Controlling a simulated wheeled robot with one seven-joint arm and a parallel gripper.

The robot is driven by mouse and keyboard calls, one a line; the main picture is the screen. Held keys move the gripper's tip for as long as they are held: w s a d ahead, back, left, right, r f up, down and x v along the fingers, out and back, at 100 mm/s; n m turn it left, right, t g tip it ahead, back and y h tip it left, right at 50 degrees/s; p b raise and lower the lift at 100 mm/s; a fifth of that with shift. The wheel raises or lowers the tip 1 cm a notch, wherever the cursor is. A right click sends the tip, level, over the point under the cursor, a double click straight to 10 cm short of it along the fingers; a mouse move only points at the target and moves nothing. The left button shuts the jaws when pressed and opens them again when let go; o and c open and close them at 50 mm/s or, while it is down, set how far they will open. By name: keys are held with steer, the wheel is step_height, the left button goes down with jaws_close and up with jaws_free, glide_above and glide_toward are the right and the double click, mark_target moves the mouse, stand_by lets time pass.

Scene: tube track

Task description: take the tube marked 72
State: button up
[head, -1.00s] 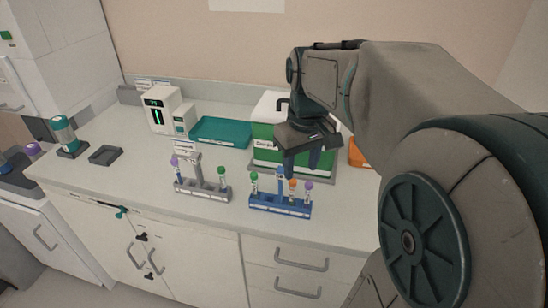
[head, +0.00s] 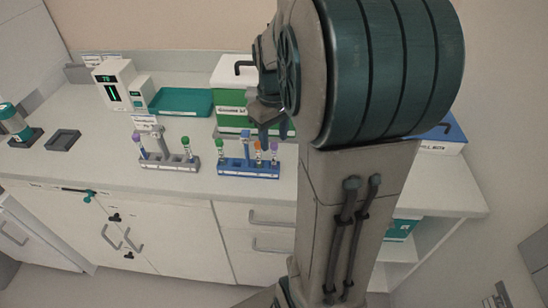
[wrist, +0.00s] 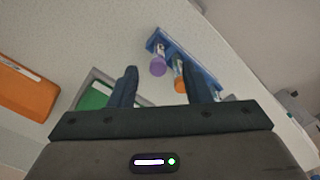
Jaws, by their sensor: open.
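A blue rack (head: 249,168) stands near the counter's front edge with a green-capped tube (head: 220,146), an orange-capped tube (head: 258,147) and a purple-capped tube (head: 274,148). A grey rack (head: 169,162) to its left holds a purple-capped tube (head: 137,138) and a green-capped tube (head: 187,145). I cannot read 72 on any tube. My gripper (head: 268,132) is open and empty, over the right part of the blue rack. In the wrist view, the purple cap (wrist: 158,68) and the orange cap (wrist: 180,86) show beyond and between my fingers (wrist: 160,85).
A green-and-white box (head: 228,98) stands just behind the blue rack. A teal tray (head: 181,101) and a white device (head: 113,84) are at the back left. A small dark tray (head: 63,140) lies further left. The counter's front strip is clear.

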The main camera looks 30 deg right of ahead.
mark_target(274, 144)
step_height(274, 144, down, 4)
steer(key=shift+w+f, duration=0.1)
steer(key=c, duration=0.8)
steer(key=shift+d, duration=0.1)
steer(key=shift+c, duration=0.2)
step_height(274, 144, up, 4)
steer(key=shift+r, duration=0.1)
steer(key=s+r, duration=0.3)
steer(key=s, duration=0.2)
steer(key=s+a+r+b, duration=0.1)
steer(key=s+r, duration=0.3)
steer(key=s, duration=0.2)
steer(key=shift+s, duration=0.3)
